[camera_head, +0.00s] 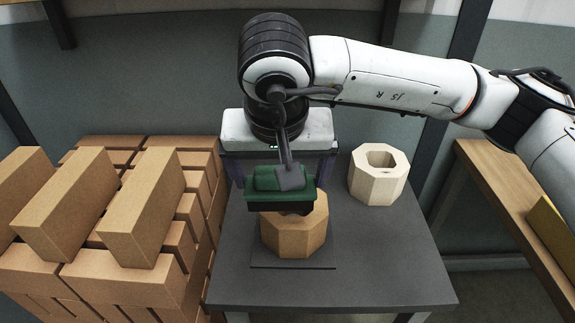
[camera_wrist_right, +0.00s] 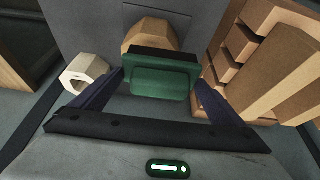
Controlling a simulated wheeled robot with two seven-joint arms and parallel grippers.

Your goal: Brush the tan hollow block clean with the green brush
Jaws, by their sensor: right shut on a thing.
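The tan hollow block (camera_head: 295,237) stands upright on a thin dark mat (camera_head: 318,259) on the grey table. It also shows in the right wrist view (camera_wrist_right: 148,30), partly behind the brush. The green brush (camera_head: 262,198) has a green back and a dark underside, and lies level over the block's top, covering much of its opening. I cannot tell whether the bristles touch the block. My right gripper (camera_head: 283,180) is shut on the brush, which also shows between its fingers in the right wrist view (camera_wrist_right: 160,82). My left gripper is not in view.
A pale cream hollow block (camera_head: 370,187) stands on the grey table (camera_head: 375,270), right of and behind the tan one. Stacked bricks (camera_head: 140,275) rise close to the table's left side. A wooden bench (camera_head: 490,185) stands at the right. The table's front right is clear.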

